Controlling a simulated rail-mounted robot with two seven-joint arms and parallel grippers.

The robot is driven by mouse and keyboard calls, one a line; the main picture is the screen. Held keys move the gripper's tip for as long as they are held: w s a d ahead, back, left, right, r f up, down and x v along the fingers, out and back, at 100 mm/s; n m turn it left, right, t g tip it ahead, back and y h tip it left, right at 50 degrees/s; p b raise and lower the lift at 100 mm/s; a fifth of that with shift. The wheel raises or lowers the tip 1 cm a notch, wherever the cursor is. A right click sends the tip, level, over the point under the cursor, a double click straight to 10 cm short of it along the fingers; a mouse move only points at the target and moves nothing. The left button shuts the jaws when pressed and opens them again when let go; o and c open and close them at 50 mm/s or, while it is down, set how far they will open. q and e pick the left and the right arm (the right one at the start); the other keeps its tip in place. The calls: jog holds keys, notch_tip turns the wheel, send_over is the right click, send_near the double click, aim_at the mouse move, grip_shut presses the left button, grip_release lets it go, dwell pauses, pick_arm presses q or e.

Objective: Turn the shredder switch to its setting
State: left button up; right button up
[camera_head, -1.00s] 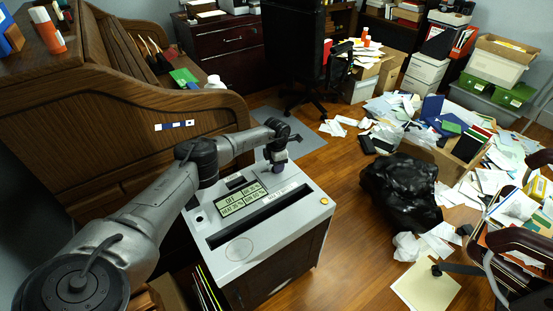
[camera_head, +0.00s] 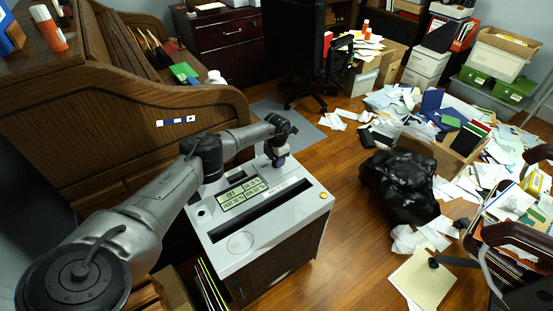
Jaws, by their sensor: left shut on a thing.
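The shredder (camera_head: 290,215) is a white-topped cabinet with a dark slot, a display panel (camera_head: 243,195) and a small yellow button (camera_head: 323,195). My left arm reaches over its far left corner. My left gripper (camera_head: 278,162) points down at the far edge of the shredder top and is shut on a small part there, which looks like the shredder switch. The gripper and wrist hide the switch, so I cannot tell its setting. My right gripper is not in view.
A wooden roll-top desk (camera_head: 210,105) stands close on the left of the shredder. A black bag (camera_head: 400,185) and scattered papers lie on the floor to the right. An office chair (camera_head: 300,50) stands behind. Bare floor lies just right of the shredder.

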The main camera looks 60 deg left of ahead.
pick_arm(q)
jog(key=o, duration=0.9)
jog(key=shift+r+p, duration=2.75)
jog(key=shift+r, duration=4.2)
jog(key=shift+w, duration=0.1)
